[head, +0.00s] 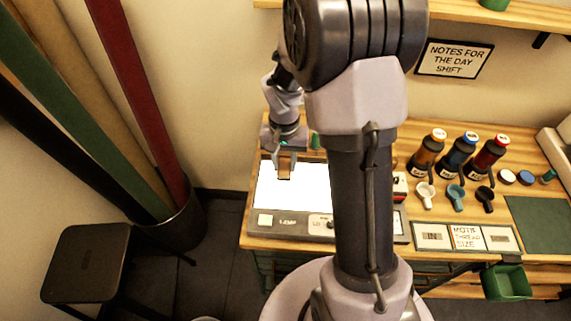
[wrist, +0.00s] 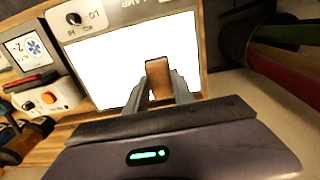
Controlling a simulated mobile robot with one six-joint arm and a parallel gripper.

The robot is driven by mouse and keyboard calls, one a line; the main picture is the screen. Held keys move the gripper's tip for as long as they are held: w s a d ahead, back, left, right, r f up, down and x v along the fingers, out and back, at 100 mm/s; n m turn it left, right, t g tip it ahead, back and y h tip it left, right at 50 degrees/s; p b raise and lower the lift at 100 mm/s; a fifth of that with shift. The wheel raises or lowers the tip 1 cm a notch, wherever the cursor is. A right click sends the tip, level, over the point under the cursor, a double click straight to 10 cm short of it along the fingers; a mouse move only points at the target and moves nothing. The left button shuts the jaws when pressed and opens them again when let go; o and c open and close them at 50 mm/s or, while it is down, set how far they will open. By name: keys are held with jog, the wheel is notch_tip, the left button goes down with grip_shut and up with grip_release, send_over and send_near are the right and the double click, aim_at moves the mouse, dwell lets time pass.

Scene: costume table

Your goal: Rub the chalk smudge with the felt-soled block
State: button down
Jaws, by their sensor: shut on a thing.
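My gripper (head: 285,167) is over the left part of a bright white lit panel (head: 308,187) on the table. It is shut on a small brown block, the felt-soled block (head: 285,172). In the wrist view, the block (wrist: 158,78) sits between the two fingers of my gripper (wrist: 160,88), with the lit panel (wrist: 110,65) beyond it. I cannot tell whether the block's underside touches the panel. The chalk smudge is not visible; the panel looks evenly white. My arm covers the panel's right part in the head view.
Three thread bottles (head: 463,150) and several small scoops (head: 455,194) stand right of my arm. A green bin (head: 506,282) hangs at the table's front edge. A container of tall fabric rolls (head: 180,225) and a black stool (head: 88,262) stand at left.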

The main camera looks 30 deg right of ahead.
jog(key=shift+r+p, duration=0.6)
jog(key=shift+r, duration=0.4)
